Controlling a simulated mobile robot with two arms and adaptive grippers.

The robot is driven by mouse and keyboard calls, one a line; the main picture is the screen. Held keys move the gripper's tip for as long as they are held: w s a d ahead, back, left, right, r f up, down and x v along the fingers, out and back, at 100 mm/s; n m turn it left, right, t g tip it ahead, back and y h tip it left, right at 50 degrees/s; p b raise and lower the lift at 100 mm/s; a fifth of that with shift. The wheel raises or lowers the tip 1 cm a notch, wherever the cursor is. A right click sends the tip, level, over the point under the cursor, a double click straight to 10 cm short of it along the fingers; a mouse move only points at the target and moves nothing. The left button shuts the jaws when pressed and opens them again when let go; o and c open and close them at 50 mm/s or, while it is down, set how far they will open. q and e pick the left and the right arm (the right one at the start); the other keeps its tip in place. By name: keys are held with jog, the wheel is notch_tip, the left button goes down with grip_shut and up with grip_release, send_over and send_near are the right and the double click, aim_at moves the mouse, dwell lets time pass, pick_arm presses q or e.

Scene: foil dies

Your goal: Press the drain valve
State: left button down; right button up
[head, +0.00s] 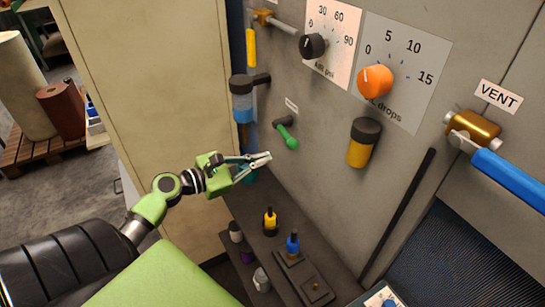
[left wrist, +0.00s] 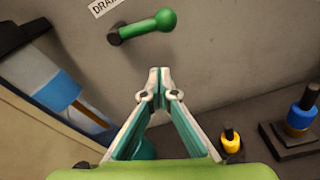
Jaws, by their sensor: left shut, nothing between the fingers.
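The drain valve is a small green lever (head: 286,136) with a ball end on a dark pivot, on the grey machine panel. It also shows at the top of the left wrist view (left wrist: 148,25), under a label (left wrist: 105,5) that reads "DRA" and is cut off. My left gripper (head: 268,156) is shut and empty, a little below and left of the lever in the head view. In the left wrist view its closed fingertips (left wrist: 160,80) point up toward the panel, below the green lever, with a visible gap between them. My right gripper is not in view.
A filter bowl with blue liquid (head: 242,105) hangs left of the lever. Dials, a VENT valve (head: 474,126) with a blue handle and a cabinet (head: 155,80) surround the area.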

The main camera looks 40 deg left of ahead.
pick_arm(q)
jog(key=v, duration=0.4)
jog(key=shift+b, duration=0.4)
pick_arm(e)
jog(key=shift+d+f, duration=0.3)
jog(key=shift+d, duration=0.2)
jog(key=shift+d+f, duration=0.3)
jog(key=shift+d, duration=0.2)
pick_arm(q)
jog(key=shift+d, duration=0.15)
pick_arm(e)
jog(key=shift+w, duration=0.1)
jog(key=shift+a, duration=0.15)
